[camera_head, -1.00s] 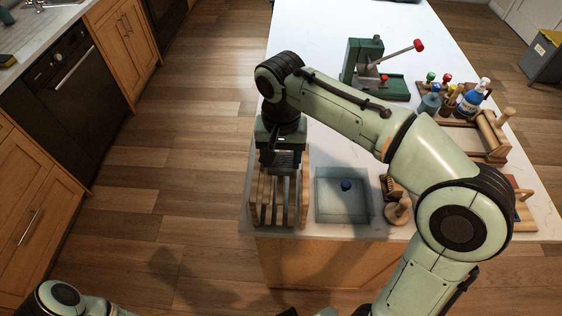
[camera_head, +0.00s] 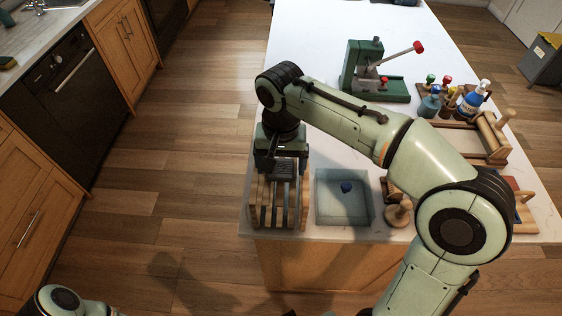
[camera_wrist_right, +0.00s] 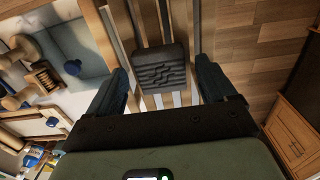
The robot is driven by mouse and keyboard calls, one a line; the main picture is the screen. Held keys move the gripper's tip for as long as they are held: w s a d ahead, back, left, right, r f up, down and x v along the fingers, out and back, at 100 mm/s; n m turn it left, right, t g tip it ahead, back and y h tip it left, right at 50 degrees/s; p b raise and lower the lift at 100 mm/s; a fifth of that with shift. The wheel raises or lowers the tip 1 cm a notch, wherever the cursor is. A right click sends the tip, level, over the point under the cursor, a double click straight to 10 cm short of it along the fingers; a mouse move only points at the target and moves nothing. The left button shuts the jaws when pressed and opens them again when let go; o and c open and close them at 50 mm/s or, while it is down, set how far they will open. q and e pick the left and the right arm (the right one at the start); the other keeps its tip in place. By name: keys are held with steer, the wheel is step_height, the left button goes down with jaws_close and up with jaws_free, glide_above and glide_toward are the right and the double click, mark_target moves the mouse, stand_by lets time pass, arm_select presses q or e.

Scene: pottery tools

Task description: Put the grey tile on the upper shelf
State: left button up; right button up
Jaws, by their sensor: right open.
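The grey tile (camera_head: 283,171), dark with a ridged face, is at the top of the slatted wooden rack (camera_head: 303,205) at the counter's near left corner. It also shows in the wrist view (camera_wrist_right: 160,67), in front of pale slats; I cannot tell exactly how it bears on them. My right gripper (camera_head: 280,158) is above the rack, its tips partly hidden in the head view. In the wrist view my right gripper (camera_wrist_right: 161,78) is open, with a finger on either side of the tile and gaps showing between. My left gripper is out of view.
A blue-grey tray (camera_head: 343,212) with a small dark blue item (camera_head: 346,187) stands right of the rack. A wooden tool (camera_head: 398,213) is beside it. A green press (camera_head: 375,75) and several bottles stand farther back. Floor is open left of the counter.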

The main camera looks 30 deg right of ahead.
mark_target(281, 168)
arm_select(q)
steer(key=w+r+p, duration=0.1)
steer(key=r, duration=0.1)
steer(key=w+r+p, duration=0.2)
arm_select(e)
step_height(281, 168, up, 12)
stand_by(0.4)
